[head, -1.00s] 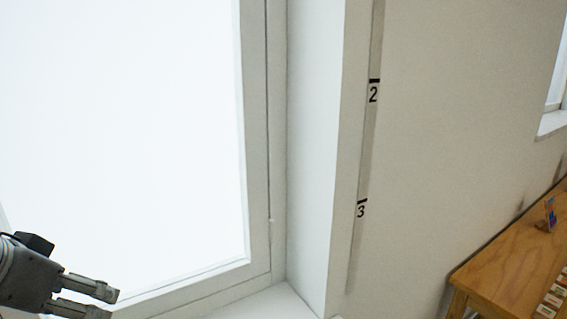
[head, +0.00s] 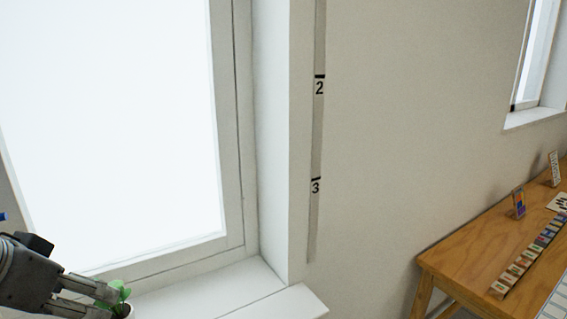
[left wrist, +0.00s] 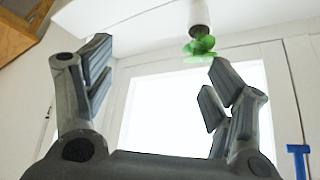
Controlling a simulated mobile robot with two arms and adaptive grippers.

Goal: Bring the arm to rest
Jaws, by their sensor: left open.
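My left gripper (head: 108,302) is at the lower left of the head view, in front of the window. Its fingers also show in the left wrist view (left wrist: 157,72), spread wide apart with nothing between them. A small green-leaved plant (head: 119,289) in a white pot (head: 129,312) shows just behind the fingertips in the head view. In the left wrist view the leaves (left wrist: 199,46) and the pot (left wrist: 199,13) appear beyond the fingers, nearer the right one. I see no contact with the plant. My right gripper is in neither view.
A bright window (head: 110,120) has a white sill (head: 205,295) below it. A numbered strip (head: 317,140) runs down the wall. A wooden table (head: 460,265) with colour cards (head: 530,250) stands at right. A blue object (left wrist: 298,150) shows at the wrist view's right edge.

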